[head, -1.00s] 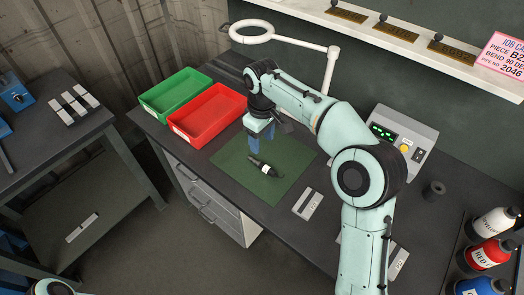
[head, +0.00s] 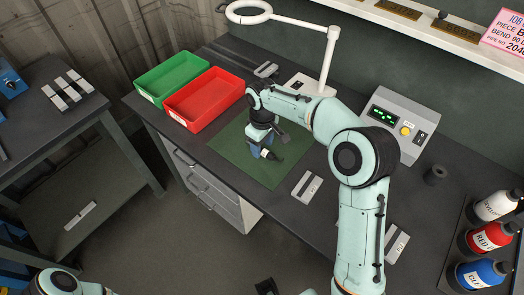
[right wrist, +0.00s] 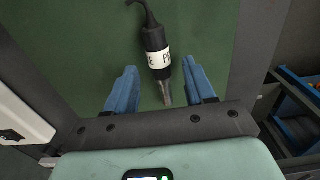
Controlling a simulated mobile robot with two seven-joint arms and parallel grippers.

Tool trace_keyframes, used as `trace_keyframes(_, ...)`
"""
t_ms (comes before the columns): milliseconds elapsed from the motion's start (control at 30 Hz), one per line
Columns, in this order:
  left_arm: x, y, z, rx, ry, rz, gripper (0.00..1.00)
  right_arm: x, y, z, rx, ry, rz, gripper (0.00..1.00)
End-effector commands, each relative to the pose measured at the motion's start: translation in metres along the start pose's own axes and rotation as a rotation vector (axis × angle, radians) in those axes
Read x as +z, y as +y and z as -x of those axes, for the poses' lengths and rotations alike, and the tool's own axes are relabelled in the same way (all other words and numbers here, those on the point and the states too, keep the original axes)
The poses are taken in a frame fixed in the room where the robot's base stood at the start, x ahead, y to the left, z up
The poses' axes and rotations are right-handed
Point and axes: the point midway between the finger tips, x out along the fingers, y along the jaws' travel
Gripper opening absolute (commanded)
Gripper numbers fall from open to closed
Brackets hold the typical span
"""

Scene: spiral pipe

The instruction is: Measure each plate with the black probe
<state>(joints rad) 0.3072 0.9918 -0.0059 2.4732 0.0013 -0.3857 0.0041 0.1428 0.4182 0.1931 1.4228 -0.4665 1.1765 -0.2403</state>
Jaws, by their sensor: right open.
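The black probe (head: 270,154) lies on the green mat (head: 230,150), partly hidden by my right gripper (head: 255,152). In the right wrist view the probe (right wrist: 155,40) shows its black body, white lettered band and metal tip. My right gripper (right wrist: 160,82) is open there, its blue fingers on either side of the probe's tip end, with gaps showing. Grey plates lie on the bench: one (head: 307,187) right of the mat, another (head: 397,243) nearer the front, partly behind my arm. My left gripper is out of view.
A green tray (head: 140,84) and a red tray (head: 169,113) stand left of the mat. A meter box (head: 388,112) with a lit display stands behind my right arm. A white ring lamp (head: 331,60) and several bottles (head: 488,236) stand nearby.

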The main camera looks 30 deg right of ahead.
Motion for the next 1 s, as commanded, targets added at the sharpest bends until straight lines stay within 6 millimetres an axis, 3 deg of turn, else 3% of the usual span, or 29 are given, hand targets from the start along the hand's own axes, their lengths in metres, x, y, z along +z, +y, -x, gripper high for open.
trace_keyframes(100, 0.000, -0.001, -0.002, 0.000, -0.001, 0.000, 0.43, 0.000, -0.001, -0.013, -0.001, 0.000, 0.002, 0.54)
trace_keyframes(367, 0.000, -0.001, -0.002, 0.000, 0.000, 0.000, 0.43, 0.000, -0.001, -0.014, 0.000, 0.001, 0.001, 0.54)
trace_keyframes(533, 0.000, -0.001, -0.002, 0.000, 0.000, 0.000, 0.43, 0.000, -0.001, -0.014, 0.000, 0.001, 0.001, 0.00)
trace_keyframes(1000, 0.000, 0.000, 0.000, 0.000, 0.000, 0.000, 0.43, -0.001, 0.000, -0.004, 0.001, 0.004, 0.001, 0.00)
